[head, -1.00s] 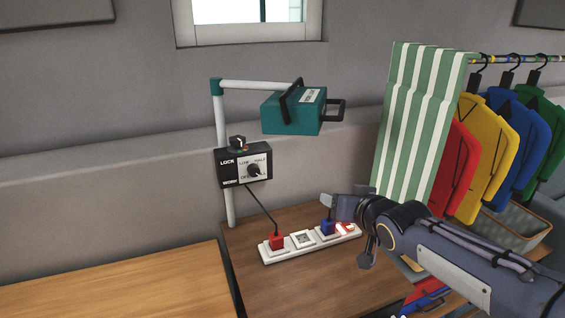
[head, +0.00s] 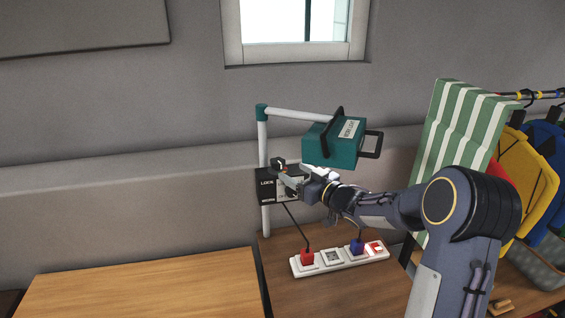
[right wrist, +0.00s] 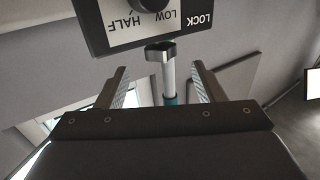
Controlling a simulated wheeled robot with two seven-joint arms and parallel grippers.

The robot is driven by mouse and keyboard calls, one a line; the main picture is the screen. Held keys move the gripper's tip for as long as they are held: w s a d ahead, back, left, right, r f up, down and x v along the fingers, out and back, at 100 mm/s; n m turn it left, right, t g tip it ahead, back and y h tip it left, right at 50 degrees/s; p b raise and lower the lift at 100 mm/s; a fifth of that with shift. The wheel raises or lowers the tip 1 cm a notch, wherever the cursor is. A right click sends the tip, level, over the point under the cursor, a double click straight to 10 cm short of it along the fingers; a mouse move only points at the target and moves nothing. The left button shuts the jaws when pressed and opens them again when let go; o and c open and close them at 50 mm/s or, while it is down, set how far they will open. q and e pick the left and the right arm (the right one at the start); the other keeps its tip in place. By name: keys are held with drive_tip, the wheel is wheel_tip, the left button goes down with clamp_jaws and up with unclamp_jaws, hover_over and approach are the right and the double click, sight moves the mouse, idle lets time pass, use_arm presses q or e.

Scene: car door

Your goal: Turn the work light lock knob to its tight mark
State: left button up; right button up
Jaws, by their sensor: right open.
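The work light (head: 331,143) is a teal lamp on a white pole. A black control box (head: 266,197) marked LOCK is fixed to the pole. My right gripper (head: 284,173) is at the box, close to the knob and partly covering the box face. In the right wrist view the box (right wrist: 92,28) appears upside down with LOCK, LOW and HALF. The tight mark is not legible. My left gripper is out of view.
A power strip (head: 333,257) with red and blue plugs lies on the brown table (head: 290,290) below. A cable runs from the box to it. A striped green cloth (head: 455,140) and hanging jackets are at the right. The wooden table at the left (head: 140,285) is bare.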

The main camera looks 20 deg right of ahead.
sight(281, 166)
drive_tip(key=p+x, duration=0.1)
drive_tip(key=x, duration=0.5)
drive_tip(key=shift+w, duration=0.1)
drive_tip(key=c, duration=1)
drive_tip(key=shift+o, duration=0.2)
drive_tip(key=m+h+b, duration=0.1)
drive_tip(key=h+b, duration=0.1)
drive_tip(key=b, duration=0.3)
drive_tip(key=m+t+h+b, duration=0.1)
drive_tip(key=h+b, duration=0.1)
drive_tip(key=b, duration=0.3)
drive_tip(key=shift+a+f+m+b, duration=0.1)
drive_tip(key=shift+a+m+b, duration=0.1)
drive_tip(key=shift+m+b, duration=0.15)
drive_tip(key=shift+h+b, duration=0.3)
drive_tip(key=shift+b, duration=0.1)
drive_tip(key=o, duration=1)
drive_tip(key=shift+a, duration=0.1)
drive_tip(key=shift+c, duration=0.2)
